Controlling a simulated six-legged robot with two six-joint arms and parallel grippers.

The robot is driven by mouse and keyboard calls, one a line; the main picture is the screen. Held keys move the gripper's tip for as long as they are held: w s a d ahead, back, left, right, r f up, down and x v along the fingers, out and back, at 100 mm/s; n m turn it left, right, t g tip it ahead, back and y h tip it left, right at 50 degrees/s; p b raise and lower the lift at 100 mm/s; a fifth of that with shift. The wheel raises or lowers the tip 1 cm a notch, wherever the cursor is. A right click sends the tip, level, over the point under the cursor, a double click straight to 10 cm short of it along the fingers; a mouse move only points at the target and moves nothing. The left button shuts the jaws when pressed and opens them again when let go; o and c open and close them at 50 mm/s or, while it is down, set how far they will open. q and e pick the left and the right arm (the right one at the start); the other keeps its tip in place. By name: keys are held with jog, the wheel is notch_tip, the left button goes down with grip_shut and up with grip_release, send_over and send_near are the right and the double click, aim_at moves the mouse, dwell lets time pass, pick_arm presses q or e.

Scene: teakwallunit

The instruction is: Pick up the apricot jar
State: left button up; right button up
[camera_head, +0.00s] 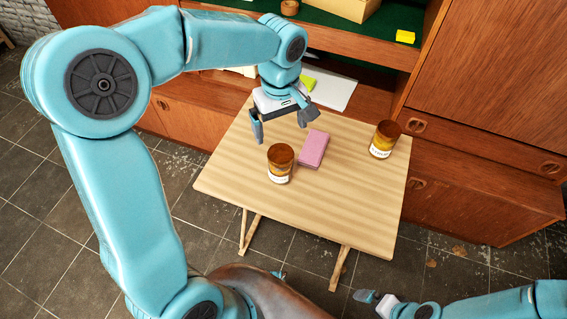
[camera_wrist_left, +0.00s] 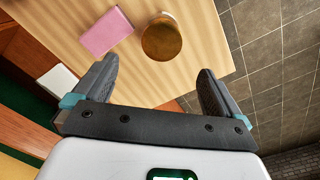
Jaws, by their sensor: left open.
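One jar (camera_head: 280,165) is near the table's middle, left of a pink block; the other jar (camera_head: 384,140) is near the right edge. The labels are too small to read, so I cannot tell which is apricot. My left gripper (camera_head: 280,134) is open and empty above the table, behind the nearer jar. In the left wrist view one jar's round lid (camera_wrist_left: 161,40) shows beyond and between the open fingers (camera_wrist_left: 158,68), apart from them. My right gripper (camera_head: 366,297) is low at the bottom right.
The pink block (camera_head: 313,149) lies between the jars; it also shows in the left wrist view (camera_wrist_left: 106,32). Behind the table is a wooden wall unit (camera_head: 487,75) with a box (camera_head: 345,8), a brown cup (camera_head: 289,7) and a yellow item (camera_head: 405,37). The table's front is clear.

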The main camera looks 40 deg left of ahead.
aim_at(281, 154)
pick_arm(q)
notch_tip(281, 154, down, 8)
jog(key=shift+s+f+b, duration=0.1)
jog(key=shift+s+b, duration=0.05)
jog(key=shift+b, duration=0.2)
jog(key=shift+s+d+f, duration=0.1)
jog(key=shift+d+f, duration=0.05)
jog(key=shift+f, duration=0.75)
notch_tip(281, 154, down, 5)
jog(key=shift+r, duration=0.3)
jog(key=c, duration=1.4)
jog(key=shift+r, duration=0.1)
